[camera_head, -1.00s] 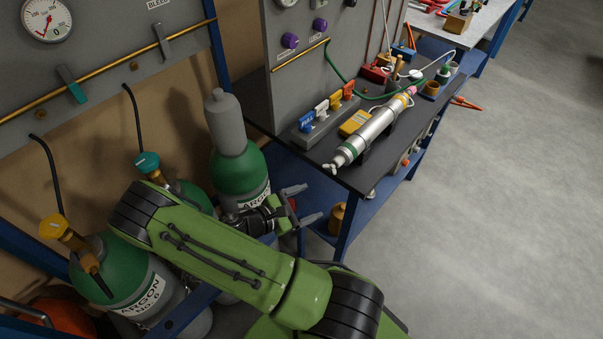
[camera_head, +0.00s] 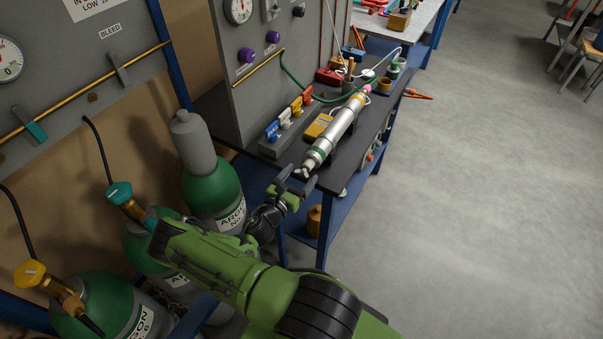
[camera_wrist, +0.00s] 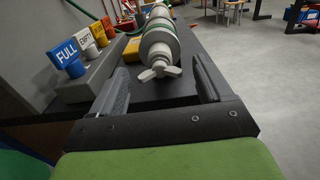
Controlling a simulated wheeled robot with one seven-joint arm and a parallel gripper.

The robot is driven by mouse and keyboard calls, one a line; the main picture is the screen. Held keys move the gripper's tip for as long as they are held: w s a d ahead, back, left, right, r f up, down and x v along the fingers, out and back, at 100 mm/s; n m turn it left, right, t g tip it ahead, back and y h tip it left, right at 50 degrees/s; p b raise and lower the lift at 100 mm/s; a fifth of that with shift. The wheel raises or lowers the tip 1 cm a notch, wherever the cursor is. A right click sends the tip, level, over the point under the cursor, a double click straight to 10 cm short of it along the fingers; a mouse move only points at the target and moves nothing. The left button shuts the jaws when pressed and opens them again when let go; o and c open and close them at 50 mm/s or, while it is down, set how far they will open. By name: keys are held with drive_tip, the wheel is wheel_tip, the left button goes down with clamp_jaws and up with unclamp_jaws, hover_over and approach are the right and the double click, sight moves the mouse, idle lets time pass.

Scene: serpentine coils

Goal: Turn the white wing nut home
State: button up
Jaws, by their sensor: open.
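The white wing nut (camera_wrist: 158,71) sits on the near end of a silver cylinder (camera_wrist: 159,40) in the wrist view, with its wings spread sideways. In the head view the wing nut (camera_head: 303,172) is at the lower end of the cylinder (camera_head: 335,130), which lies along the black bench top. My gripper (camera_head: 298,180) is open and empty, just short of the nut at the bench's near edge. In the wrist view its fingers (camera_wrist: 163,85) stand to the left and right of the nut, apart from it. The nut's thread is hidden.
Several coloured tags, one marked FULL (camera_wrist: 67,57), stand in a grey block left of the cylinder. A yellow meter (camera_head: 318,126) lies beside it. Green gas bottles (camera_head: 213,190) stand left of my arm.

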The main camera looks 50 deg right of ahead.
drive_tip(key=shift+w+d, duration=0.1)
drive_tip(key=shift+d, duration=0.65)
drive_tip(key=shift+c, duration=0.4)
drive_tip(key=c, duration=1)
